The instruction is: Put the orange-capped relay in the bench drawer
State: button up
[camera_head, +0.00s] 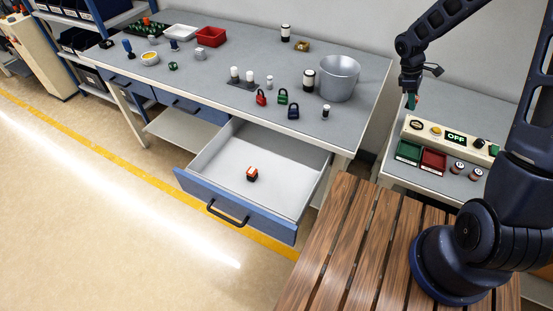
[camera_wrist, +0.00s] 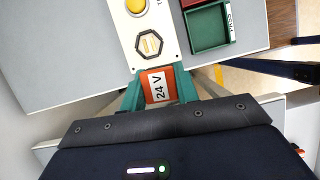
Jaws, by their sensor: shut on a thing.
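An orange-capped relay (camera_head: 252,174) with a dark body sits on the floor of the open bench drawer (camera_head: 236,215). My gripper (camera_head: 411,101) is far to the right of it, above the left end of the side table. In the wrist view my gripper (camera_wrist: 157,88) has teal fingers shut on an orange-topped block (camera_wrist: 158,87) with a white "24 V" label. The block's lower part is hidden, and in the head view the block is too small to make out.
A panel (camera_head: 450,135) with a lit OFF sign, and green (camera_head: 409,151) and red (camera_head: 433,161) trays, stand on the side table. The grey bench (camera_head: 220,75) holds a metal bucket (camera_head: 340,78), padlocks and a red bin (camera_head: 211,36). The drawer floor around the relay is clear.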

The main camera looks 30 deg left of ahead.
jog(key=s+a, duration=0.6)
jog(key=s+a+f, duration=0.1)
jog(key=s+a, duration=0.5)
jog(key=a, duration=0.1)
jog(key=s+a+f, duration=0.1)
jog(key=s+a, duration=0.5)
jog(key=shift+s+a+f, duration=0.1)
jog(key=shift+a, duration=0.1)
jog(key=s+a, duration=0.5)
jog(key=s, duration=0.6)
send_over(295, 202)
jog(key=a, duration=0.1)
jog(key=f, duration=0.2)
jog(key=shift+n, duration=0.4)
notch_tip(295, 202, down, 20)
jog(key=shift+a+r, duration=0.15)
jog(key=shift+r, duration=0.05)
jog(key=shift+f, duration=0.15)
jog(key=o, duration=1)
jog(key=shift+c, duration=0.2)
